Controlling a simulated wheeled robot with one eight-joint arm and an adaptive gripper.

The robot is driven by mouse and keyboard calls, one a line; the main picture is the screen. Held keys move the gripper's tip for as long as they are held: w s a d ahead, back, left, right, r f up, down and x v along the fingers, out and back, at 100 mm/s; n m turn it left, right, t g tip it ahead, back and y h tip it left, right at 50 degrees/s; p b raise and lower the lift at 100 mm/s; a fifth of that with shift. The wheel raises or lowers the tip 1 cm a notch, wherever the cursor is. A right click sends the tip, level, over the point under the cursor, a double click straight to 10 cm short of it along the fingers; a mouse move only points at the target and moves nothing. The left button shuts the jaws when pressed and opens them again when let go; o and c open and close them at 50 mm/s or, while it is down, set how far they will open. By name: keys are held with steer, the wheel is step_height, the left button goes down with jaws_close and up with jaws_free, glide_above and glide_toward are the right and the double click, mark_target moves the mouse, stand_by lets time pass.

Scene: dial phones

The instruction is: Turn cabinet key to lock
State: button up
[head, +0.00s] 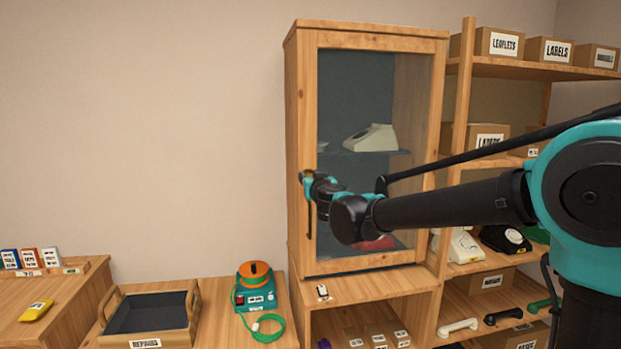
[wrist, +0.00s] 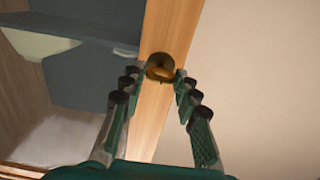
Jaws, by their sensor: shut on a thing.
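The wooden cabinet (head: 367,40) has a glass-fronted door that looks closed. A brass key (wrist: 161,71) sits at a dark round lock on the door's wooden frame strip (wrist: 160,30). My gripper (head: 309,178) is at the door's left edge, at lock height. In the wrist view, my gripper's fingertips (wrist: 161,76) close in on both sides of the key and are shut on it. The key is mostly hidden by my gripper in the head view. Its exact turn angle is hard to tell.
A dark vertical handle (head: 309,222) hangs just below the lock. A cream phone (head: 371,138) stands behind the glass. Open shelving with boxes (head: 502,43) and phones is to the right. A tray (head: 148,318) and an orange-and-teal device (head: 256,285) are below left.

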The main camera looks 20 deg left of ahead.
steer(key=shift+n, duration=0.3)
steer(key=n, duration=0.3)
steer(key=shift+n, duration=0.4)
steer(key=n, duration=0.4)
steer(key=shift+s+a, duration=0.1)
steer(key=n, duration=0.5)
steer(key=shift+f, duration=0.1)
steer(key=n, duration=0.4)
steer(key=shift+n, duration=0.4)
steer(key=o, duration=1.2)
steer(key=shift+c, duration=0.2)
